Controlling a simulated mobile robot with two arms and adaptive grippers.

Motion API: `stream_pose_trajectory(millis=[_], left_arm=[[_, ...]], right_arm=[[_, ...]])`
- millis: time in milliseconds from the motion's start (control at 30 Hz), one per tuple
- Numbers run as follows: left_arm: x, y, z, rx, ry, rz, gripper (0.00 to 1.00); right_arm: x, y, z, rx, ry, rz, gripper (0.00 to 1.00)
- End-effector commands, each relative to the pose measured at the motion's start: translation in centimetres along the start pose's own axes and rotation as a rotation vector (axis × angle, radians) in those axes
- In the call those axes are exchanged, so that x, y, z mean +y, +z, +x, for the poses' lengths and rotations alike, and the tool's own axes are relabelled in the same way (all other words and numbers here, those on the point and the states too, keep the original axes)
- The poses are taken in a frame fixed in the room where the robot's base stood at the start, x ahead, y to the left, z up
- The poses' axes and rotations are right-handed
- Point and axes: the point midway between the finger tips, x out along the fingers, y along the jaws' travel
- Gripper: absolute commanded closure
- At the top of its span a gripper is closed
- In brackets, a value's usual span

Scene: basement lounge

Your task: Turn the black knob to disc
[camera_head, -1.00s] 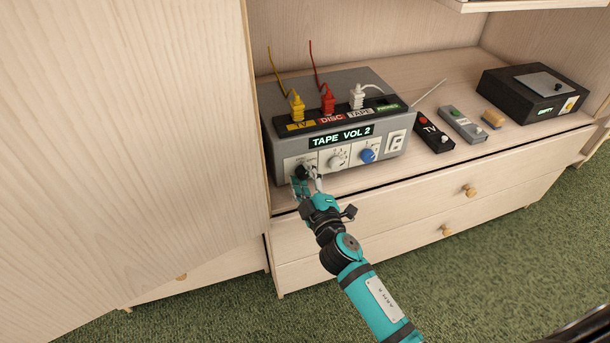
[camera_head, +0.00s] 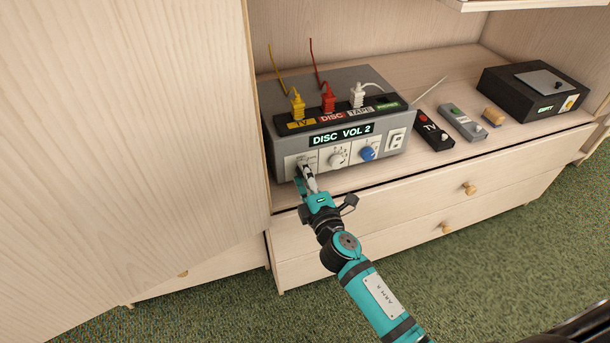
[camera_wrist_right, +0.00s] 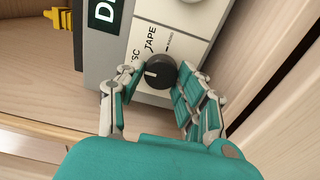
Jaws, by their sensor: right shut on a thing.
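The grey amplifier box (camera_head: 278,153) stands on the cabinet top, and its display (camera_head: 341,135) reads "DISC VOL 2". The black knob (camera_wrist_right: 160,73) sits between the fingers of my right gripper (camera_wrist_right: 158,88) in the right wrist view. Its white pointer line is visible, with "TAPE" and a partly hidden label ending in "SC" beside it. In the head view my right gripper (camera_head: 306,179) is at the left of the front panel and hides the black knob. It is shut on the knob. My left gripper is not in view.
A white knob (camera_head: 337,160) and a blue knob (camera_head: 368,153) are right of the gripper. Yellow (camera_head: 297,105), red (camera_head: 328,100) and white (camera_head: 357,97) plugs stand on top. Two remotes and a black box (camera_head: 530,95) lie right. A tall wooden panel (camera_head: 130,120) is close left.

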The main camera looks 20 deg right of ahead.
Motion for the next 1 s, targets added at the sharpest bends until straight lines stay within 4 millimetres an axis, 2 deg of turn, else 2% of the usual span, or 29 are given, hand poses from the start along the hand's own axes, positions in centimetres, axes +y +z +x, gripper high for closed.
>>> stream_pose_trajectory(millis=[367, 400, 533, 833, 1000], left_arm=[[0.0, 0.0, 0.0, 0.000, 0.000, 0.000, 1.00], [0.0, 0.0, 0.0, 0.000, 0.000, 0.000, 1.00], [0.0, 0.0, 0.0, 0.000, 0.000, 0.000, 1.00], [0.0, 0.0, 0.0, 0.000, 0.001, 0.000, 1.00], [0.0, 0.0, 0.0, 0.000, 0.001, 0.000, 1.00]], right_arm=[[-0.1, -0.1, 0.0, 0.004, -0.002, -0.005, 0.96], [-0.1, -0.1, 0.0, 0.004, -0.002, -0.004, 0.59], [-0.1, -0.1, 0.0, 0.003, -0.001, -0.004, 0.42], [-0.1, -0.1, -0.2, 0.001, -0.001, -0.003, 0.42], [-0.2, -0.1, -2.2, 0.002, -0.004, -0.002, 0.42]])
